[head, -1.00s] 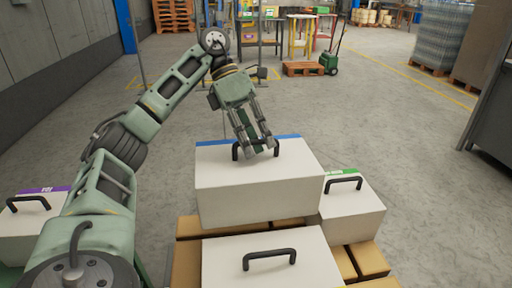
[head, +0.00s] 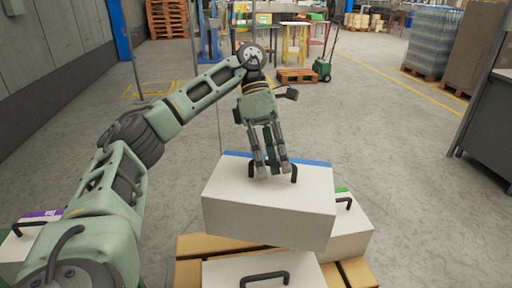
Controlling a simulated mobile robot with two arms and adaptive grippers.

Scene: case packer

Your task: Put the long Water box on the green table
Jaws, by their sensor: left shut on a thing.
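The long white box (head: 268,212) has a blue strip along its far top edge and a black handle. I take it to be the Water box; its label is not readable here. My left gripper (head: 272,172) is shut on its handle from above. The box hangs slightly turned over the stack, seemingly just clear of it, and overlaps the white box to its right in the picture. My right gripper is not in view. Several tables stand far back; I cannot tell for sure which is the green one.
A purple-striped box (head: 15,250) is at far left. A yellow table (head: 295,40) and wooden pallet (head: 297,75) stand back. Mid-floor is clear.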

